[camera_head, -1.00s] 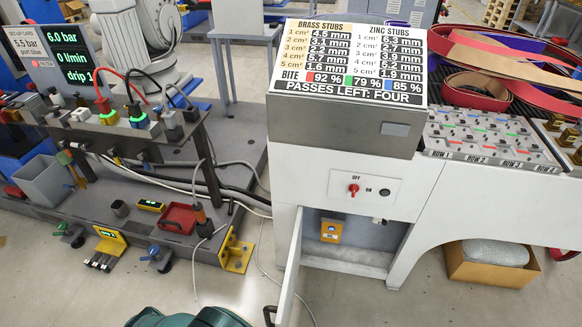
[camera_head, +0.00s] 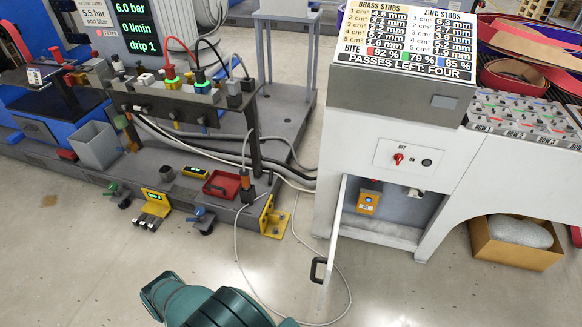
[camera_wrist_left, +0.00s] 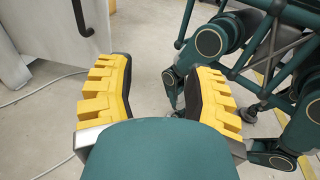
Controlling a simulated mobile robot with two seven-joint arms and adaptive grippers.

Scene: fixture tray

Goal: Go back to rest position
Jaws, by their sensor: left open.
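My left gripper (camera_wrist_left: 158,95) shows in the left wrist view with its two yellow-backed, dark-padded fingers wide apart. Nothing is between them; grey floor shows in the gap. In the head view only a dark green part of my arm shows at the bottom edge, and no gripper is visible there. My right gripper is in neither view for certain.
A white machine cabinet (camera_head: 360,150) stands right of centre with its door (camera_head: 337,232) swung open. A grey bench (camera_head: 140,165) with hoses and gauges is at left. A cable (camera_head: 238,262) lies on the floor. A cardboard box (camera_head: 480,245) sits at right.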

